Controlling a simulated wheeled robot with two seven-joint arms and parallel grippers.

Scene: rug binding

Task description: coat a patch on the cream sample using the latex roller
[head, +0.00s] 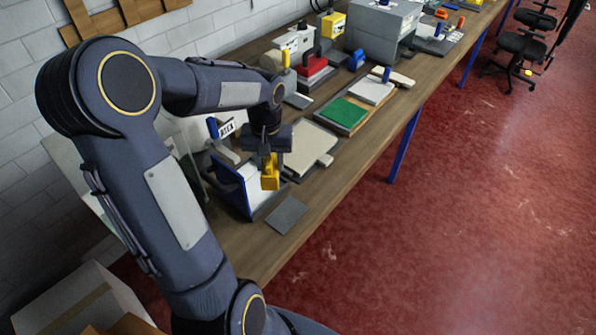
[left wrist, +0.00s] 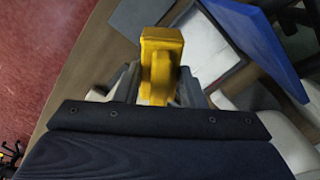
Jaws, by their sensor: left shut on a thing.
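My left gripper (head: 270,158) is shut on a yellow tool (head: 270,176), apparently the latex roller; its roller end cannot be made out. In the left wrist view the yellow tool (left wrist: 161,62) stands between the fingers of the gripper (left wrist: 157,92). In the head view it is over the right side of a blue tray (head: 232,187) with a white inside; the tray shows at the upper right of the left wrist view (left wrist: 262,42). I cannot tell whether tool and tray touch. The cream sample (head: 300,143) lies flat on a dark board, right of the gripper. My right gripper is out of view.
A small grey plate (head: 287,215) lies in front of the tray. Farther along the bench are a green pad (head: 343,112), a white block (head: 371,90), a red tool (head: 312,67) and a grey machine (head: 381,30). Bare wood runs along the bench's front edge.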

